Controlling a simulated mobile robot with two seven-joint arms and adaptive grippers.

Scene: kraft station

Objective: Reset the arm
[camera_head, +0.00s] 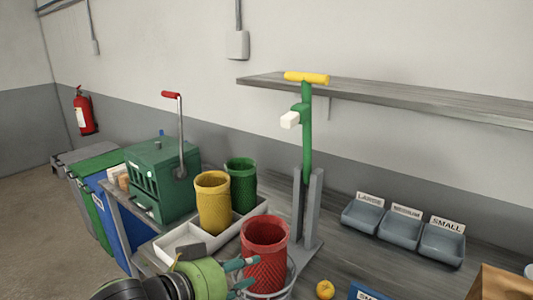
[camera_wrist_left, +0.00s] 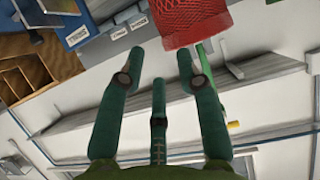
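My left gripper (camera_head: 248,273) comes in from the bottom of the head view, in front of the red mesh basket (camera_head: 265,262). In the left wrist view its fingers (camera_wrist_left: 160,58) are spread with nothing between them. The red basket (camera_wrist_left: 190,20) shows beyond the fingertips there; I cannot tell whether they touch it. The basket stands in a wire ring holder (camera_head: 291,277). Behind it a green lever (camera_head: 307,140) with a yellow handle (camera_head: 307,77) stands upright between grey posts. My right gripper is in neither view.
A green machine with a red-handled crank (camera_head: 160,180) is at left. Grey bins (camera_head: 400,229) labelled by size are at right. A small yellow fruit (camera_head: 325,290) lies near the front. A wall shelf (camera_head: 400,97) hangs above.

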